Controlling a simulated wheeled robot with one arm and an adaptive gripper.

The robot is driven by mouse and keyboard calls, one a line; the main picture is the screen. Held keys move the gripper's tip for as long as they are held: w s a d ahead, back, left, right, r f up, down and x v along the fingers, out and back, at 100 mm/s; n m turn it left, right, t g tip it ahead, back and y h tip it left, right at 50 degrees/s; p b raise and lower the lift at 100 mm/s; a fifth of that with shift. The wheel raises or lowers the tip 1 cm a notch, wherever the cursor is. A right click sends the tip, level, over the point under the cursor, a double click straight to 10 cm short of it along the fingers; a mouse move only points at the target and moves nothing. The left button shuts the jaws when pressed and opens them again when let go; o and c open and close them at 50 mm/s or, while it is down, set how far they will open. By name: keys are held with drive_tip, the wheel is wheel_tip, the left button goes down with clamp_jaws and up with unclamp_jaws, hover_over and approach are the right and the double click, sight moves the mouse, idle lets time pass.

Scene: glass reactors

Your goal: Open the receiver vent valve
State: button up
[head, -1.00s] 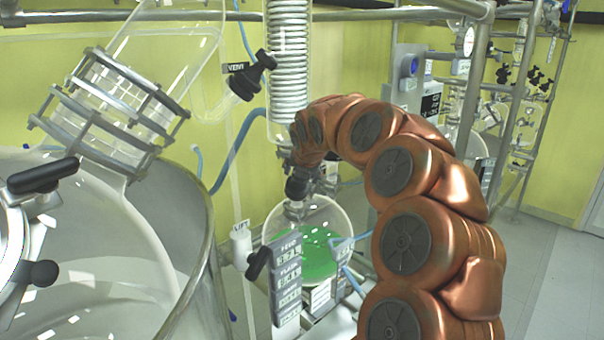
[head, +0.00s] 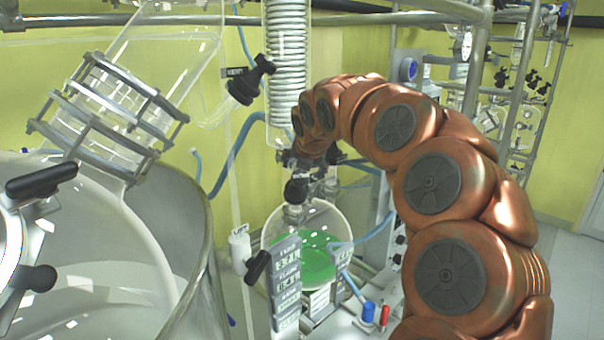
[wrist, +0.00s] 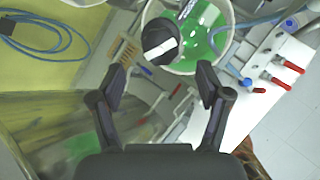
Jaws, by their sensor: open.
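The round glass receiver (head: 325,220) holds green liquid and also fills the top of the wrist view (wrist: 215,25). A black knob (head: 297,190) sits above its top. In the wrist view a round black knob with a white bar (wrist: 160,42) stands in front of the receiver. My gripper (wrist: 160,82) is open and empty, its two black fingers spread either side of the line to this knob, apart from it. No label on the knob is readable. In the head view my arm hides part of the gripper.
Another black-handled valve (head: 250,80) with a small label is at upper left. A lift handle (head: 257,266) and a label stack (head: 286,285) stand before the receiver. Blue (head: 368,312) and red (head: 385,316) taps are to the right. A large glass vessel (head: 90,250) fills the left.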

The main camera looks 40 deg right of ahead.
drive_tip(key=v, duration=0.5)
idle(0.4)
